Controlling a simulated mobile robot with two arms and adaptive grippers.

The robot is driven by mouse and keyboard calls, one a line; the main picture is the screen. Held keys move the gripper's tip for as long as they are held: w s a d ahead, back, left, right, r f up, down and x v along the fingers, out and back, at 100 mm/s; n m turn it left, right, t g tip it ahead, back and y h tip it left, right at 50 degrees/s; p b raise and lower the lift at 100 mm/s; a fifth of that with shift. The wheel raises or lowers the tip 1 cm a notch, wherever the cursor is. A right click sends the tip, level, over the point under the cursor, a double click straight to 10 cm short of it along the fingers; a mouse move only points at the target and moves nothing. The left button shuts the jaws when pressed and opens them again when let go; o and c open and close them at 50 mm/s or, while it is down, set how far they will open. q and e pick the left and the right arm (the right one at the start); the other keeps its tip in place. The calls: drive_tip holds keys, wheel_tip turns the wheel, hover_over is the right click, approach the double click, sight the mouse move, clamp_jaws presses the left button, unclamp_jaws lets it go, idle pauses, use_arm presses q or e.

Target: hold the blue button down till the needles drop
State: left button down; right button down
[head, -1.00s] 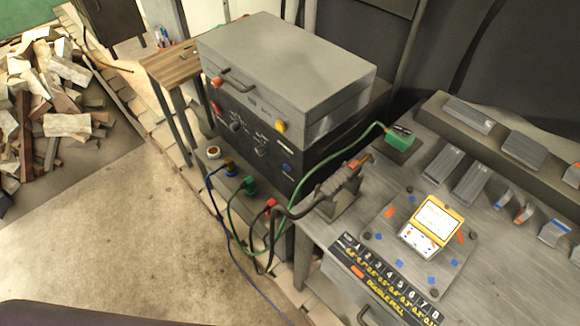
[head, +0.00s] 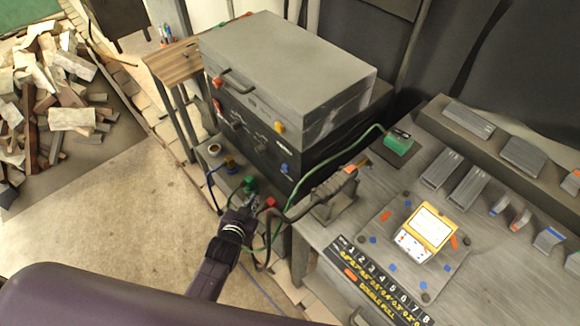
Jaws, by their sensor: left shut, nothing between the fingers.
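The blue button (head: 285,168) is a small blue knob at the right end of the black front panel (head: 262,153) under a grey metal case (head: 285,65). My left gripper (head: 254,203) reaches in from the bottom left, in front of the sockets below the panel. It is shut and empty, and it shows apart from the button, lower and to the left of it. Its fingertips are small and partly lost against the green plug and cables. No needles can be made out at this size. My right gripper is not in view.
A green plug (head: 249,184) and a red plug (head: 270,203) with hanging cables crowd the area around the gripper. A metal bench (head: 380,185) with a clamp and a yellow meter (head: 427,228) stands to the right.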

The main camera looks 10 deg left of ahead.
sight(285, 168)
use_arm(q)
drive_tip(key=w+r, duration=0.1)
drive_tip(key=r, duration=0.2)
drive_tip(key=shift+w+t, duration=0.3)
drive_tip(key=shift+w, duration=0.05)
drive_tip(key=shift+d+f, duration=0.1)
drive_tip(key=w+d+b, duration=0.4)
drive_tip(key=w+d, duration=0.1)
drive_tip(key=w, duration=0.2)
drive_tip(key=shift+d, duration=0.2)
idle(1.3)
drive_tip(key=shift+w+d, duration=0.25)
